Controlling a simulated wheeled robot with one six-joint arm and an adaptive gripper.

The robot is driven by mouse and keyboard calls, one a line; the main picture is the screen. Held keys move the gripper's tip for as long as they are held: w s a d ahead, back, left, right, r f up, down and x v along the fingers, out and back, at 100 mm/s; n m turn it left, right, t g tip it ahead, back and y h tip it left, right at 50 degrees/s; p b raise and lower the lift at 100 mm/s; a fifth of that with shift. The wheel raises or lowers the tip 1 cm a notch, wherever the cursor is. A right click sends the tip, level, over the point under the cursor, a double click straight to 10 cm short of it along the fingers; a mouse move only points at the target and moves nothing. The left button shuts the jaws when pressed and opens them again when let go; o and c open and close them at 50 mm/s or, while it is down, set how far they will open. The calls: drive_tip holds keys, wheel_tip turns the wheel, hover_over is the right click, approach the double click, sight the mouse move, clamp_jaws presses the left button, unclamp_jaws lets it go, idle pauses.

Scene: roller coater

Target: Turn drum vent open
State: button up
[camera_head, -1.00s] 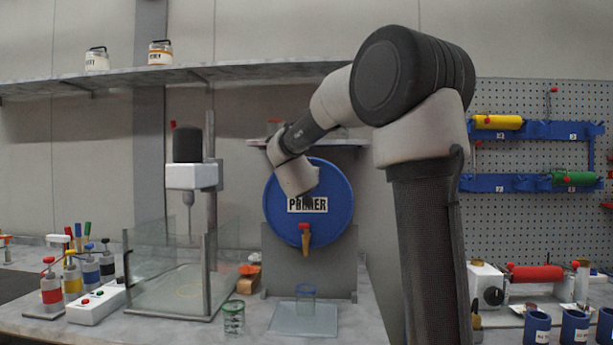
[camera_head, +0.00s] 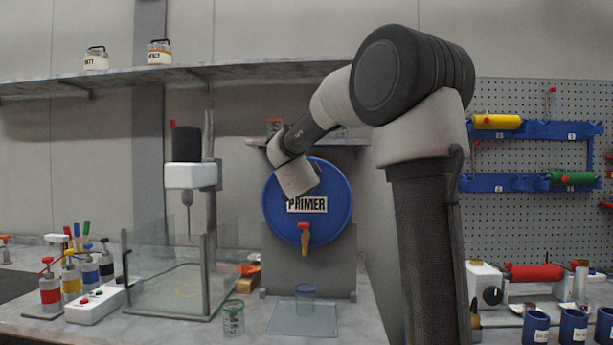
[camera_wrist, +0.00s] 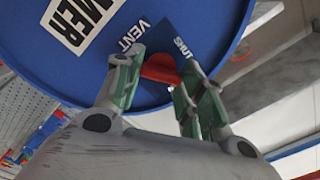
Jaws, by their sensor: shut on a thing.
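The blue drum (camera_head: 338,188) labelled PRIMER lies on its side on a grey stand, its round face towards me. In the wrist view the drum face (camera_wrist: 220,25) fills the upper part, tilted. The red vent handle (camera_wrist: 160,68) sits on the face between the words VENT and SHUT. My gripper (camera_wrist: 158,72) has its green-padded fingers on either side of the red handle and is shut on it. In the head view my wrist (camera_head: 297,178) is at the upper part of the drum face; the fingers and vent are hidden there.
A tap with a red handle (camera_head: 304,228) is low on the drum face, above a clear cup (camera_head: 305,292) on a glass plate. A mixer (camera_head: 190,177) with glass panels stands to the left. A shelf (camera_head: 330,142) is just above the drum.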

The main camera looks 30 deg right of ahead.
drive_tip(key=m, duration=0.6)
drive_tip(key=shift+f, duration=0.15)
drive_tip(key=shift+m, duration=0.4)
drive_tip(key=o, duration=1)
drive_tip(key=v, duration=1.2)
